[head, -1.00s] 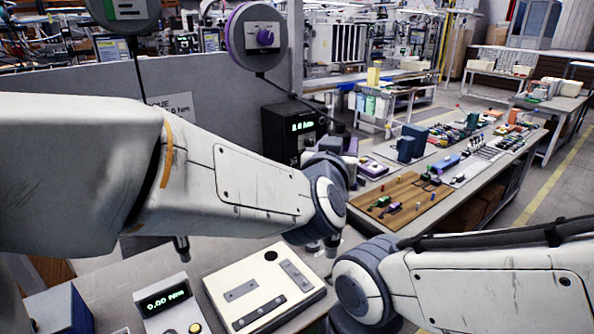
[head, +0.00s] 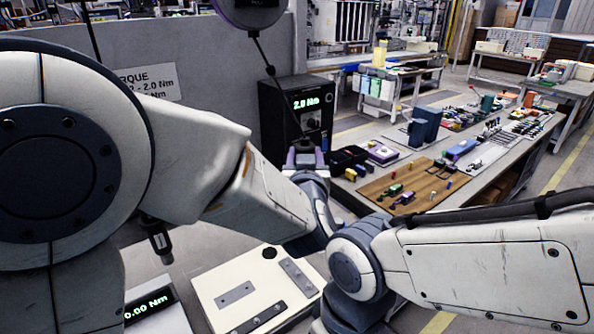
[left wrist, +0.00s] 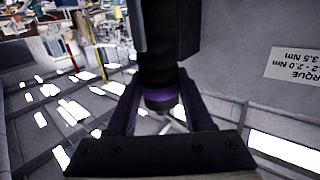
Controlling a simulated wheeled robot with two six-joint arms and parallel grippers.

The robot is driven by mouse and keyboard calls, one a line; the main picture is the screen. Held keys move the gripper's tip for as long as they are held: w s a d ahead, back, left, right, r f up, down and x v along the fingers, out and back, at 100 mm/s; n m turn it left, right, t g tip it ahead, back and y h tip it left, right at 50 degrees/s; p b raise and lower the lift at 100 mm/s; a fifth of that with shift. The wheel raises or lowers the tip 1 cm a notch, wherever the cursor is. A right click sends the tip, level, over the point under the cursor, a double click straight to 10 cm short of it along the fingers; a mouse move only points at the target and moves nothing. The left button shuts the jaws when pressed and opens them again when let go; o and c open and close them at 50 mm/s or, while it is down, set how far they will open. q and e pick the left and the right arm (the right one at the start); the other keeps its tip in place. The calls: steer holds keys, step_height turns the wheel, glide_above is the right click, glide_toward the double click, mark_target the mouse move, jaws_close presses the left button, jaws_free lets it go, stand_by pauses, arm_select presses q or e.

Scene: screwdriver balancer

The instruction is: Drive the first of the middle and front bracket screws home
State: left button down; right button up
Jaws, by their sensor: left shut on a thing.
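My left gripper (head: 305,158) is shut on a dark, cylindrical screwdriver, which shows between its purple-tinged fingers in the left wrist view (left wrist: 162,60). A cable runs from the grey balancer reel (head: 250,12) down to it. In the head view the gripper is beyond the white fixture, in front of the black controller, well away from the brackets. My right gripper is out of view.
The black controller (head: 296,120) shows a lit reading. A second dark tool (head: 160,243) hangs left of the fixture. A torque readout (head: 148,303) shows 0.00 Nm. A grey partition (head: 215,70) with a torque sign stands behind. A wooden board (head: 410,188) with parts lies at right.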

arm_select(q)
steer(key=shift+n+y, duration=0.3)
steer(key=shift+y, duration=0.2)
steer(key=shift+a+f+b, duration=0.2)
steer(key=shift+f+b, duration=0.35)
steer(key=shift+f, duration=0.4)
steer(key=shift+a+f+b, duration=0.25)
steer(key=shift+f+b, duration=0.25)
steer(key=shift+f, duration=0.4)
steer(key=shift+a+f+b, duration=0.2)
steer(key=shift+f+b, duration=0.35)
steer(key=shift+f, duration=0.4)
steer(key=shift+f, duration=0.2)
steer(key=shift+f+b, duration=0.7)
steer(key=shift+b, duration=0.05)
steer(key=shift+f, duration=0.15)
